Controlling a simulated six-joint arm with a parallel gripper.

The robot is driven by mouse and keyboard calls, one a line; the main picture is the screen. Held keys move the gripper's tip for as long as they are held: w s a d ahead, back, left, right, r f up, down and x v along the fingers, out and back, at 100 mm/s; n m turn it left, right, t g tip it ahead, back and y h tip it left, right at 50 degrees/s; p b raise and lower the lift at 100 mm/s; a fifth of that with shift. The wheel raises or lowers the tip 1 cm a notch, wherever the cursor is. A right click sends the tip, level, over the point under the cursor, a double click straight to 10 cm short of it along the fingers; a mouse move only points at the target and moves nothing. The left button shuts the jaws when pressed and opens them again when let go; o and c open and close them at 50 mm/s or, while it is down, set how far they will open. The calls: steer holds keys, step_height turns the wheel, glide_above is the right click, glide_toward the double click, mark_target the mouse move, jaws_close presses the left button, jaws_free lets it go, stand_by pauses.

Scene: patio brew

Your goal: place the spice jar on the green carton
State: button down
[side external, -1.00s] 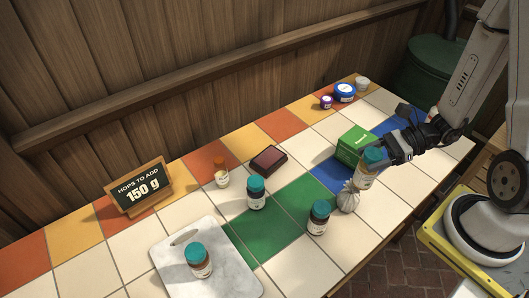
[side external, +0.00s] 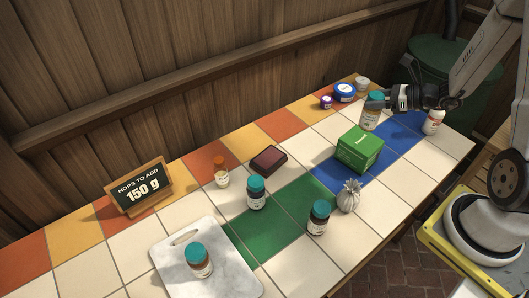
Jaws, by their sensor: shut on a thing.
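The green carton (side external: 359,149) stands on the blue and white tiles right of the middle. My gripper (side external: 380,101) is shut on a spice jar (side external: 370,118) with a teal lid and amber body. The held jar is upright, behind and a little right of the carton in the picture, apart from it. I cannot tell how high it is above the tiles. Similar teal-lidded jars stand on the green tiles (side external: 256,193), near the front edge (side external: 318,217) and on the marble board (side external: 217,282).
A garlic bulb (side external: 348,196) stands in front of the carton. A white bottle (side external: 434,121) stands right of my gripper. A blue-lidded tub (side external: 344,93), a small purple-lidded jar (side external: 326,102) and a white cup (side external: 362,83) stand at the back. A dark red box (side external: 268,159) lies left of the carton.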

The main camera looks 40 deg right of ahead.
mark_target(370, 115)
steer(key=shift+w+d+r+m+t+h, duration=0.15)
steer(key=shift+w+d+r+m+h, duration=0.15)
steer(key=shift+d, duration=0.25)
steer(key=shift+w+d+r+m+t+h, duration=0.15)
steer(key=shift+w+d+r+m+h, duration=0.1)
steer(key=shift+d, duration=0.3)
steer(key=shift+y, duration=0.25)
steer(key=shift+f, duration=2.3)
steer(key=shift+f, duration=0.1)
steer(key=shift+f, duration=1.7)
steer(key=shift+f, duration=0.1)
jaws_free()
